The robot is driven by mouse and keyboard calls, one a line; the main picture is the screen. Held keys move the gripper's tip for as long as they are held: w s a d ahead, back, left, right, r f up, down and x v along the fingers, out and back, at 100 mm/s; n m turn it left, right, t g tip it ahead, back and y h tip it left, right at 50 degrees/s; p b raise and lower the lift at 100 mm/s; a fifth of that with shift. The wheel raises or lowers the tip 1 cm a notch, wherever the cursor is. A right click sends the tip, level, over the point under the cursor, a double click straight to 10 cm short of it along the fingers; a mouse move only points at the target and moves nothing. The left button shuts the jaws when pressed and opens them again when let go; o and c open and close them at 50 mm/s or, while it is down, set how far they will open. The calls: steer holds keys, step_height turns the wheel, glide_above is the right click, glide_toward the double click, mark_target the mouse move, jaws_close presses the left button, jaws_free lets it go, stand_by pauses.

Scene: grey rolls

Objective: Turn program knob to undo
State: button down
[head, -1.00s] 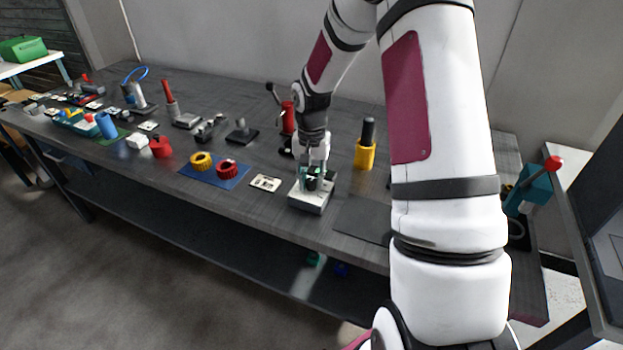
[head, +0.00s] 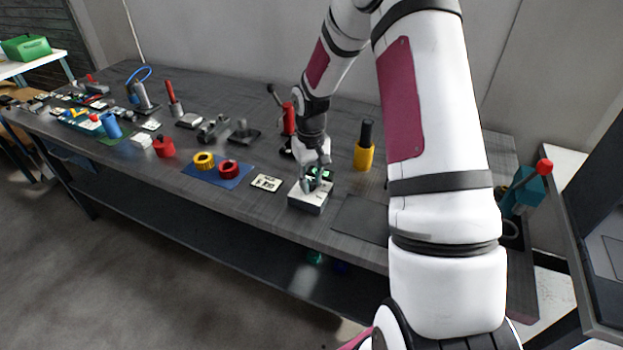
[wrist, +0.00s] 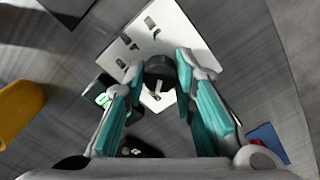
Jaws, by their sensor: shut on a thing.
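The program knob (wrist: 160,69) is black with a pale pointer bar and stands on a white panel box (wrist: 178,25) in the wrist view. The box carries several dark marks and a small display with green characters (wrist: 103,99). My gripper (wrist: 161,72) has its teal fingers on either side of the knob, shut on it. In the head view the white box (head: 307,199) sits near the table's front edge, with my gripper (head: 316,175) down on its top. The knob is hidden there by the fingers. I cannot read which mark the pointer faces.
A pale plate (head: 266,182) and a blue mat (head: 217,172) with yellow and red rings lie left of the box. A red-handled stand (head: 288,120) is behind, and a yellow cylinder (head: 364,156) is behind right. A dark flat pad (head: 361,218) lies right of the box.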

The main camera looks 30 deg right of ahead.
mark_target(310, 181)
steer(key=shift+n, duration=0.3)
steer(key=c, duration=1.3)
jaws_free()
step_height(310, 181, up, 12)
